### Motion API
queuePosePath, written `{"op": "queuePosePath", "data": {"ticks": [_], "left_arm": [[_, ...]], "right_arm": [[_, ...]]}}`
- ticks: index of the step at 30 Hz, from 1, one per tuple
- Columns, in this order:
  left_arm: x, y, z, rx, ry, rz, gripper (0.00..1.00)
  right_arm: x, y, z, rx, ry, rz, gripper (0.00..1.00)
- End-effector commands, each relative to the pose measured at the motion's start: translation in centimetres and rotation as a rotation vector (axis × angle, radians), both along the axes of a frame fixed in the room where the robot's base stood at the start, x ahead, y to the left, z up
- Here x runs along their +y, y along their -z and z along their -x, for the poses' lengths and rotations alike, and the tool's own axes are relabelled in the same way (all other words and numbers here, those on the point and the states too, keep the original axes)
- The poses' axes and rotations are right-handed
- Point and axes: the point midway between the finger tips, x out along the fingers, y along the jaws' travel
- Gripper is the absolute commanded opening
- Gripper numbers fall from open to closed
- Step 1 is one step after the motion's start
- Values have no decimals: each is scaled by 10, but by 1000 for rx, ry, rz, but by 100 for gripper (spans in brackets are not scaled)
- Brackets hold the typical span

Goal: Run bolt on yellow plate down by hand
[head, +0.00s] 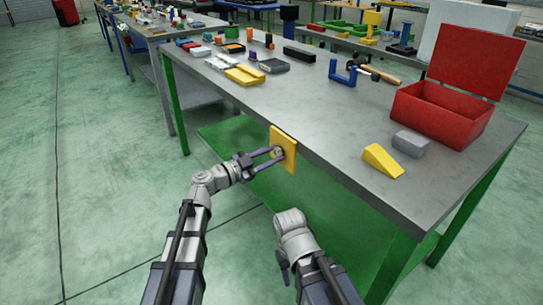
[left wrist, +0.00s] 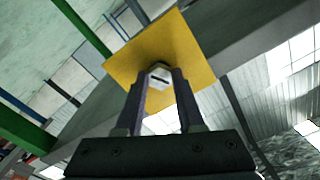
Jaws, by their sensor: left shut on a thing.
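The yellow plate (head: 284,149) stands upright at the front edge of the grey workbench. It also shows in the left wrist view (left wrist: 190,50), turned at an angle. The bolt (left wrist: 158,76) is at the middle of the plate, with a pale head that has a dark slot. My left gripper (head: 277,153) is shut on the bolt head, one finger on each side, close to the plate's face. The bolt's shank is hidden. My right arm is low in the head view, and its fingers cannot be made out.
On the workbench (head: 330,120) are an open red toolbox (head: 440,114), a grey block (head: 410,143), a yellow wedge (head: 382,160), a blue clamp (head: 343,73) and a hammer (head: 380,75). Several small parts lie farther left. The bench's green legs (head: 176,105) stand below.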

Motion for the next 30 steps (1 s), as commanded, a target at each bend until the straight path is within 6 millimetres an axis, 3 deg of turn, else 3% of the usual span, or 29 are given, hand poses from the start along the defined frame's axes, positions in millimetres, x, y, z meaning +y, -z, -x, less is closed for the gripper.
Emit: {"op": "queuePosePath", "data": {"ticks": [10,11,18,26,30], "left_arm": [[1,0,3,-1,2,-2,0],[1,0,3,-1,2,-2,39],[0,0,1,-1,1,-1,66],[1,0,1,-1,0,-1,68],[11,0,9,-1,-2,0,68]], "right_arm": [[0,0,0,0,0,0,50],[0,0,0,0,0,0,50],[0,0,0,0,0,0,50],[0,0,0,0,0,0,50],[0,0,0,0,0,0,50]]}}
